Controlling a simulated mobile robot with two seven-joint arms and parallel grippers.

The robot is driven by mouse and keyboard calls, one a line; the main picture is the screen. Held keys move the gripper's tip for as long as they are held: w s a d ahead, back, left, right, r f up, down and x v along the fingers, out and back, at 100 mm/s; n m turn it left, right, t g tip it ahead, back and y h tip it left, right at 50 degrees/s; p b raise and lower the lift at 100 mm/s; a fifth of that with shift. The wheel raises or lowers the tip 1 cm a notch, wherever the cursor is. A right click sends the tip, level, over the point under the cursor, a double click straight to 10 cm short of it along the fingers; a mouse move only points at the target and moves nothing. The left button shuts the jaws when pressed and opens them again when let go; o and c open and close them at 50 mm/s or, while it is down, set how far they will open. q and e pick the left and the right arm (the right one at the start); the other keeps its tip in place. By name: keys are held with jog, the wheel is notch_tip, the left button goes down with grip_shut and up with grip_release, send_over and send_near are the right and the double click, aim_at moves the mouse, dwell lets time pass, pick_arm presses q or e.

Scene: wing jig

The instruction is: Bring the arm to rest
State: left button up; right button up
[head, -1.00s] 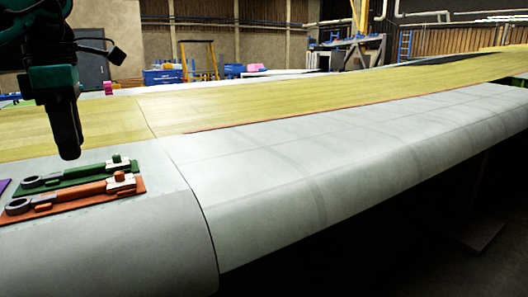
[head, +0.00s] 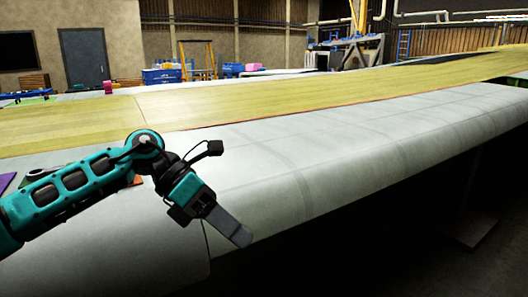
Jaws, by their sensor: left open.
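My left arm (head: 75,195) is teal and black and comes in from the left edge. It reaches across the near left part of the wing. My left gripper (head: 238,234) is open, with nothing seen in it. It points down and to the right, in front of the wing's rounded grey leading edge (head: 310,175). Its finger is seen nearly side-on, so the gap between the fingers does not show. I cannot tell how far it is from the wing skin. My right gripper is not in view.
The arm hides most of the tools on the wing; an orange edge (head: 136,181) and a purple piece (head: 6,182) show beside it. The yellow-green wing panel (head: 250,105) stretches behind. Dark open space lies below the leading edge at right. Blue crates (head: 163,76) stand far back.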

pick_arm(q)
jog(key=s+d+n+t+h, duration=0.3)
jog(key=d+n+h, duration=0.5)
jog(key=n+h, duration=0.15)
jog(key=w+a+f+n+t+y, duration=0.1)
jog(key=a+f+n+t+y, duration=0.35)
jog(key=f+n+t, duration=0.6)
jog(key=w+a+f+n+t+y, duration=0.2)
jog(key=a+f+n+t+y, duration=0.4)
jog(key=n, duration=0.9)
jog(key=s+a+f+n+g+y, duration=0.2)
jog(key=s+a+f+n+y, duration=0.1)
jog(key=s+a+f+n, duration=0.2)
jog(key=s+a+f+n+g+y, duration=0.3)
jog(key=s+a+f+n+y, duration=0.1)
jog(key=s+f, duration=0.6)
notch_tip(320, 180, down, 3)
jog(key=shift+s+a+r+n+p, duration=0.25)
jog(key=shift+a+n+p, duration=0.35)
jog(key=shift+n, duration=0.5)
jog(key=shift+a, duration=0.1)
jog(key=shift+c, duration=0.3)
